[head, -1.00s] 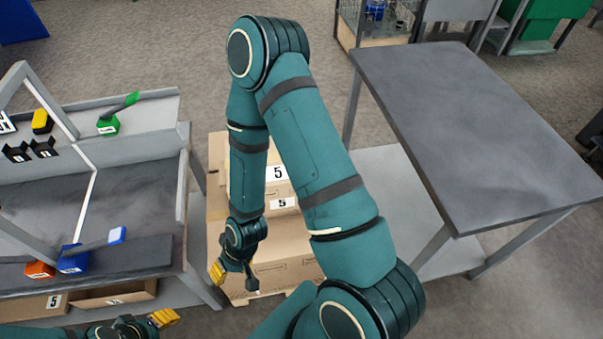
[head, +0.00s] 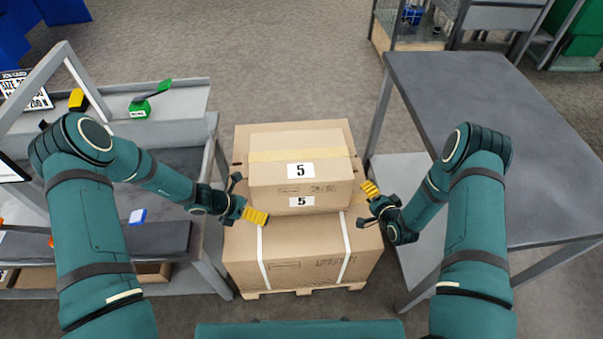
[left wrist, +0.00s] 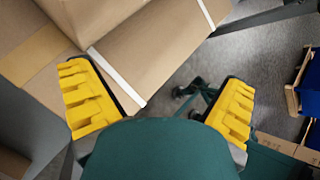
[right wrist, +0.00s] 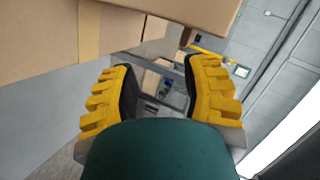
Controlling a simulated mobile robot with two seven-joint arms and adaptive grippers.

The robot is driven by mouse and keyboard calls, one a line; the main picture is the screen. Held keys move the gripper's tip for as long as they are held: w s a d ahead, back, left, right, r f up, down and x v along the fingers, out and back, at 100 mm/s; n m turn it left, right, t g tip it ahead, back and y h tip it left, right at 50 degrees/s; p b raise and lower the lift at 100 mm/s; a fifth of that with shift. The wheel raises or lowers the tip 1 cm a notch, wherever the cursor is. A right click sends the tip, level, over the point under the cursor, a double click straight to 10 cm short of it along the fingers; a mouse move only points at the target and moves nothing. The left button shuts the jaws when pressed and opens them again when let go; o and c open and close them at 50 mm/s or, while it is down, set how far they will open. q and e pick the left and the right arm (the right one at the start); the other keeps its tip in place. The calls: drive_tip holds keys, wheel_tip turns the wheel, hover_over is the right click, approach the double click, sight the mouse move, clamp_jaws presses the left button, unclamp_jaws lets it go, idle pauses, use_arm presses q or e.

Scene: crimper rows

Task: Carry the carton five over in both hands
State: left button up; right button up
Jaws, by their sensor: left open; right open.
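The carton marked 5 (head: 330,172) sits on top of a stack in the middle of the head view, with tape across its top. A second carton marked 5 (head: 318,203) shows under it, on a large strapped box (head: 290,262). My left gripper (head: 247,209) is open and empty at the stack's left, by the lower front left corner of the top carton. My right gripper (head: 375,200) is open and empty just right of the cartons. A carton face fills the upper left of the right wrist view (right wrist: 150,8). Neither gripper holds a carton.
The large box rests on a pallet (head: 300,290). A grey workbench (head: 185,133) with tools stands close on the left. A bare grey table (head: 490,130) with a lower shelf stands close on the right. Open floor lies behind the stack.

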use_arm(q)
drive_tip(key=w+a+r+n+t+h, duration=0.1)
drive_tip(key=w+a+n+t, duration=0.3)
drive_tip(key=w+n, duration=0.4)
drive_tip(key=n+t, duration=0.4)
drive_tip(key=n, duration=0.1)
approach(247, 160)
drive_tip(key=d+r, duration=0.1)
drive_tip(key=d, duration=0.1)
drive_tip(key=shift+r+y, duration=0.15)
drive_tip(key=shift+y, duration=0.25)
use_arm(e)
drive_tip(key=d+t+y, duration=0.1)
drive_tip(key=m+t+y, duration=0.1)
drive_tip(key=w+d+m+t+y, duration=0.1)
drive_tip(key=y, duration=0.1)
drive_tip(key=shift+d+f, duration=0.25)
drive_tip(key=shift+d, duration=0.05)
use_arm(q)
drive_tip(key=shift+d, duration=0.15)
use_arm(e)
drive_tip(key=shift+w, duration=0.1)
use_arm(q)
drive_tip(key=x, duration=0.7)
drive_tip(key=shift+w+d, duration=0.1)
drive_tip(key=shift+w, duration=0.05)
use_arm(e)
drive_tip(key=x, duration=1.3)
drive_tip(key=shift+w+a+r, duration=0.1)
drive_tip(key=shift+w+a, duration=0.15)
